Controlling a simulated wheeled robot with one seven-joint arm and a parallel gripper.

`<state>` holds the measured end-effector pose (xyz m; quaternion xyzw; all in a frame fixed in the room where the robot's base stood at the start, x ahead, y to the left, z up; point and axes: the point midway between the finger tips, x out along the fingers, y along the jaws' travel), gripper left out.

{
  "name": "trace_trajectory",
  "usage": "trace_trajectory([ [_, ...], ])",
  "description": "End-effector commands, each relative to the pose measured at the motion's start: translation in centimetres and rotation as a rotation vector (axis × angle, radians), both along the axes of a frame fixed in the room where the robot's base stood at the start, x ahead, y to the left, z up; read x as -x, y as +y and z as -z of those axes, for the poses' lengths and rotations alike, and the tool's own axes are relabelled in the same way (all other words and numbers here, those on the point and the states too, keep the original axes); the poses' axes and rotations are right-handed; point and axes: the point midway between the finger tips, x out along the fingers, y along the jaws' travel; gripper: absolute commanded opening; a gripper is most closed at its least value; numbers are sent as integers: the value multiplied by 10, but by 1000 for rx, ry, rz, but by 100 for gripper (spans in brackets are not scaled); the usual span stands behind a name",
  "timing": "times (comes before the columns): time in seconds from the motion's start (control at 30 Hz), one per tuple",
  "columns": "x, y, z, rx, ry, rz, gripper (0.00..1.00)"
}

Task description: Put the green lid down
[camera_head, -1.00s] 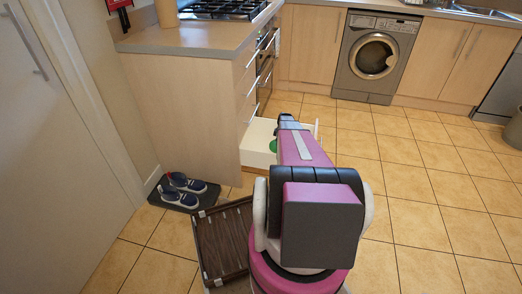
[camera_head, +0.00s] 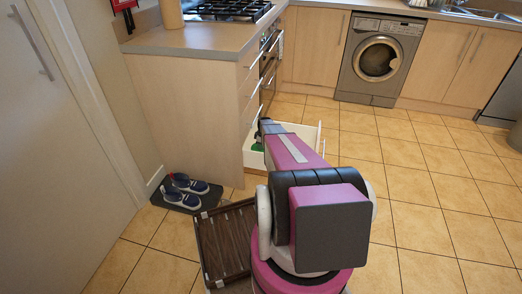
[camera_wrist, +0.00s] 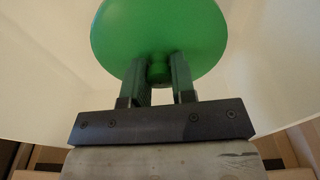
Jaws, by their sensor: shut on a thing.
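The green lid (camera_wrist: 160,30) is a round disc with a small knob, large in the wrist view. My gripper (camera_wrist: 159,75) is shut on the knob of the lid, one finger on each side. Pale surfaces of an open white drawer surround the lid in the wrist view. In the head view my arm reaches to the open drawer (camera_head: 312,134) low in the cabinet, and a small bit of the lid (camera_head: 258,146) shows at the left of the arm. The arm hides most of the drawer and my gripper there. I cannot tell whether the lid touches the drawer floor.
A brown wooden tray (camera_head: 226,243) is beside my base. Blue shoes (camera_head: 185,190) stand on a dark mat by the wall. The counter (camera_head: 190,38) with a hob is above the drawer. The tiled floor to the right is clear.

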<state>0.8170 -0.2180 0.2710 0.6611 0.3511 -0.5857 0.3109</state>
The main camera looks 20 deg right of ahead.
Motion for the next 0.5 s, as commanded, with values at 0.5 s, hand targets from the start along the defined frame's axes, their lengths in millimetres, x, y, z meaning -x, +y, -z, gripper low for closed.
trace_trajectory([
  [0.5,0,0,32,0,0,0,2],
])
